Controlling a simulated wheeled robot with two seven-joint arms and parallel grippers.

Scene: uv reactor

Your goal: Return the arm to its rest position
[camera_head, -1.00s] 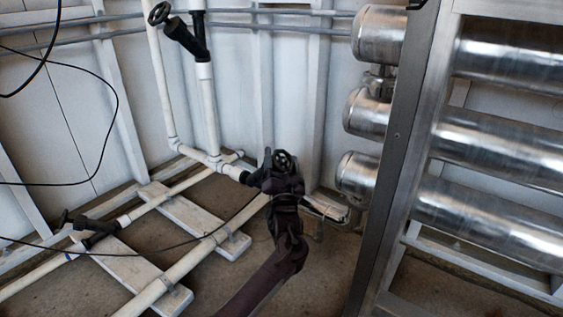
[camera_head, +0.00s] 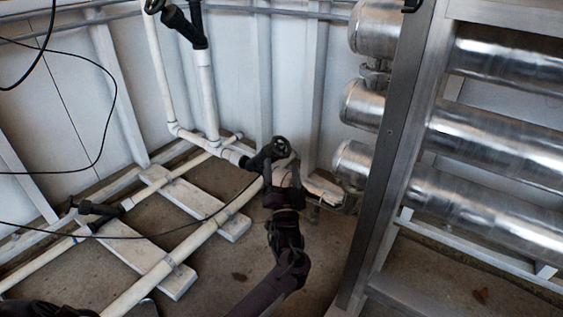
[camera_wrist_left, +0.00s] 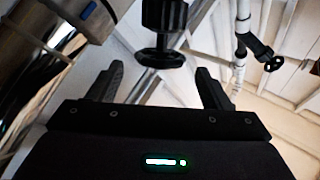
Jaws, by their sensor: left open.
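My left arm rises from the bottom middle of the head view. Its dark left gripper (camera_head: 283,168) is open, with nothing seen between its fingers. It is just below and in front of a black valve with a round handwheel (camera_head: 280,147) on the white floor pipe. In the left wrist view the two fingers (camera_wrist_left: 162,78) stand wide apart, with a black valve (camera_wrist_left: 163,30) and its handwheel beyond and between them. A gap seems to lie between fingers and wheel. My right gripper does not show.
Shiny metal cylinders (camera_head: 480,125) and a steel frame post (camera_head: 390,150) stand close on the right. White pipes (camera_head: 195,235) on flat supports (camera_head: 145,263) run along the floor at left. Another black valve (camera_head: 185,25) is on an upright pipe. A black cable (camera_head: 116,100) hangs at left.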

